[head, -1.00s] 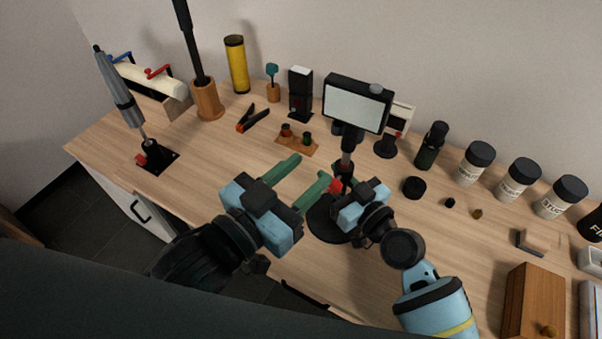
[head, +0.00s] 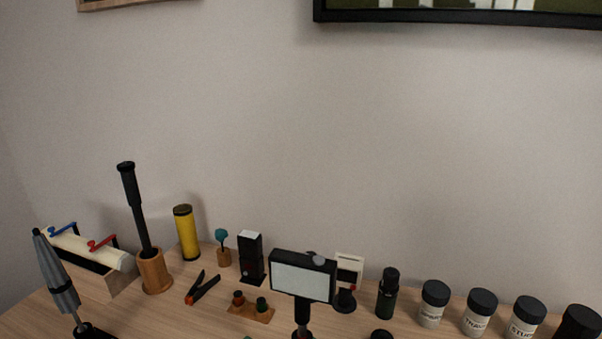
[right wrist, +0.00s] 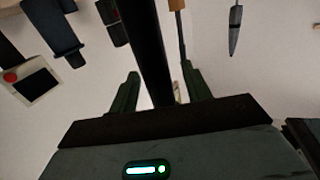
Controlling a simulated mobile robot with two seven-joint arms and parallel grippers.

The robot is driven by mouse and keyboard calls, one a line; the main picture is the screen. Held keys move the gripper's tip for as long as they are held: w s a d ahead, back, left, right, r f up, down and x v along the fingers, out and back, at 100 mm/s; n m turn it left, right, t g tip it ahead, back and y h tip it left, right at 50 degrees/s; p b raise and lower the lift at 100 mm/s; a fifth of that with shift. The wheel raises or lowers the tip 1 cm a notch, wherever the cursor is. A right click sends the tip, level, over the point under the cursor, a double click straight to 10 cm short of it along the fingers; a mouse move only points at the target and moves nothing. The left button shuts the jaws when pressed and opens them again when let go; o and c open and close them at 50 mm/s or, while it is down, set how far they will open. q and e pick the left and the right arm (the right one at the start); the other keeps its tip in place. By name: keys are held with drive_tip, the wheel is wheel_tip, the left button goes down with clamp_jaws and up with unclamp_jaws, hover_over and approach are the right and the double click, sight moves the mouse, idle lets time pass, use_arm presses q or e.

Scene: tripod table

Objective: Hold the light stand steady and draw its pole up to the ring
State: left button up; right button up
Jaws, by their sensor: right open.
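The light stand's panel (head: 302,280), a white rectangle in a black frame, stands upright at the lower middle of the head view. Its dark pole (head: 302,313) runs down out of the picture, with a bit of red at the bottom edge. The base is out of view, and I cannot make out a ring. In the right wrist view my right gripper (right wrist: 161,72) is open, its green fingers on either side of the dark pole (right wrist: 150,40); contact is unclear.
Behind and left of the stand are a small peg block (head: 250,308), a black clamp (head: 203,288), a black box (head: 251,258) and a yellow cylinder (head: 187,232). A dark bottle (head: 388,293) and several lidded jars (head: 434,304) line the right.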

drive_tip(key=v, duration=1)
drive_tip(key=shift+s+d, duration=0.25)
drive_tip(key=shift+d, duration=0.05)
